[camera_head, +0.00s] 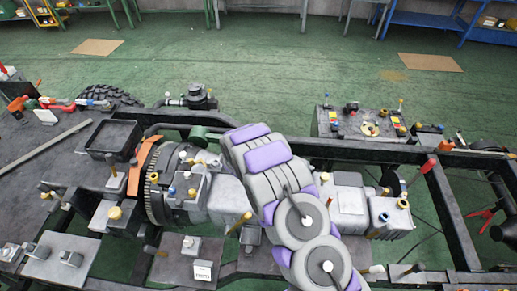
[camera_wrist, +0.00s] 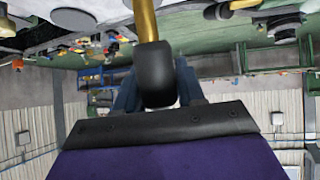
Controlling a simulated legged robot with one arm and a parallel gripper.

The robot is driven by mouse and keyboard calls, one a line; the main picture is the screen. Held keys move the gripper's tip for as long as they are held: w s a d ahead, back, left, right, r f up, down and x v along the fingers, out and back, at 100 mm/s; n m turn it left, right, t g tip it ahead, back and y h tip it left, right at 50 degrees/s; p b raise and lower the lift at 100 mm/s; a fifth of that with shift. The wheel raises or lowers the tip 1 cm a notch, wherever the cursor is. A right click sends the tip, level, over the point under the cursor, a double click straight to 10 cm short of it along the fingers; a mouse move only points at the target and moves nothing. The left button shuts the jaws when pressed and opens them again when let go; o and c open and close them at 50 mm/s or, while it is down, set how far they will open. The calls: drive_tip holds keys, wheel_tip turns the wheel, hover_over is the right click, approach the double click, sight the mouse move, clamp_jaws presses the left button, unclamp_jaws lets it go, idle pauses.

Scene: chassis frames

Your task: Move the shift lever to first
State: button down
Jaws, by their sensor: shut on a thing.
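The shift lever (camera_wrist: 147,22) shows in the wrist view as a gold rod with a black knob (camera_wrist: 156,75) at its end. My gripper (camera_wrist: 158,82) is shut on this knob, with one blue-grey finger on each side of it. The rod runs from the knob to the top edge of the wrist view, and its base is out of that view. In the head view my grey and purple arm covers the middle of the chassis, and I cannot make out the gripper or its hold there. The lever's gear position cannot be read.
The chassis frame's dark rail (camera_head: 455,215) runs down the right side. A red-handled lever (camera_head: 429,166) stands near it. A grey box with small parts (camera_head: 330,125) is behind. A black tray (camera_head: 113,137) lies at left. The green floor (camera_head: 290,80) beyond is mostly clear.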

drive_tip(key=shift+w+r, duration=0.15)
drive_tip(key=shift+r, duration=0.05)
drive_tip(key=c, duration=1)
unclamp_jaws()
drive_tip(key=shift+f, duration=0.1)
drive_tip(key=shift+o, duration=1.1)
drive_tip(key=shift+w+a+f, duration=0.15)
drive_tip(key=shift+s, duration=0.2)
drive_tip(key=shift+s+r, duration=0.15)
drive_tip(key=shift+r, duration=0.05)
drive_tip(key=v, duration=1.6)
drive_tip(key=shift+s+a+r+b, duration=0.2)
drive_tip(key=shift+s+r+b, duration=0.05)
drive_tip(key=shift+b, duration=0.05)
drive_tip(key=shift+a, duration=0.1)
